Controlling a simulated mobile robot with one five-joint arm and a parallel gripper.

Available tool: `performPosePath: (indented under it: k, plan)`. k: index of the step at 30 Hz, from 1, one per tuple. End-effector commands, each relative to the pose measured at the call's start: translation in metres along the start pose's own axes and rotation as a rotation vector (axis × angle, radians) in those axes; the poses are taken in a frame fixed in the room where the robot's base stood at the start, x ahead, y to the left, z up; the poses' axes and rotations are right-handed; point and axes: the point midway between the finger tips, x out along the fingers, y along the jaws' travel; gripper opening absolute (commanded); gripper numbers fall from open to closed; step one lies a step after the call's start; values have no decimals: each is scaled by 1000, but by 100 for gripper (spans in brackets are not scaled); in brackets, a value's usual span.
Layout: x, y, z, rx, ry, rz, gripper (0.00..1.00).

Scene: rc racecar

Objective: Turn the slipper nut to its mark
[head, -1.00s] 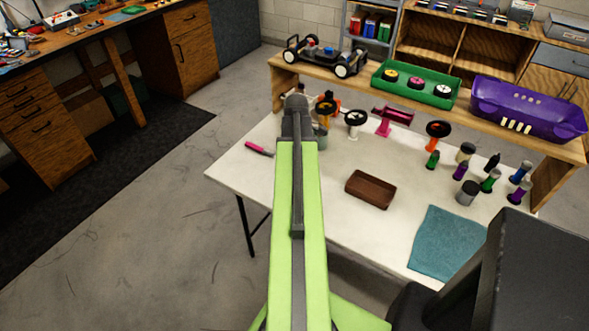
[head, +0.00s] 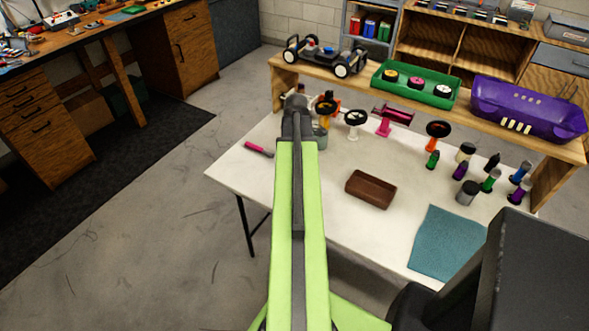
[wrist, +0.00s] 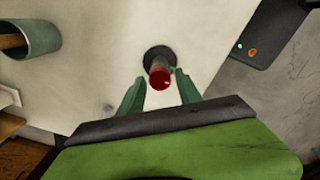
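A red-topped knob (wrist: 160,79) on a short post stands on a dark round base in the wrist view. It looks like the slipper nut, but I see no mark on it. My gripper (wrist: 157,76) has its two teal fingers apart, one on each side of the knob, with the tips near it. I cannot tell whether either finger touches it. In the head view my arm hides the knob and the gripper fingers.
A white table (head: 330,170) holds a brown tray (head: 371,189), a teal cloth (head: 446,243), a pink-handled tool (head: 258,149) and several stands and bottles. A teal cup (wrist: 38,38) is left in the wrist view; a dark device (wrist: 262,30) is at upper right.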

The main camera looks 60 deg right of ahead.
Motion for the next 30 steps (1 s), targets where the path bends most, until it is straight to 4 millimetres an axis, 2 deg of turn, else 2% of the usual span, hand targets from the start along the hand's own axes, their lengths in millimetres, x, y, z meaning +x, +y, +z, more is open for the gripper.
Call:
performPosePath:
  k: [11,30]
  plan:
    - [-3,0,0,-2,0,0,48]
    - [-61,0,0,-3,0,0,48]
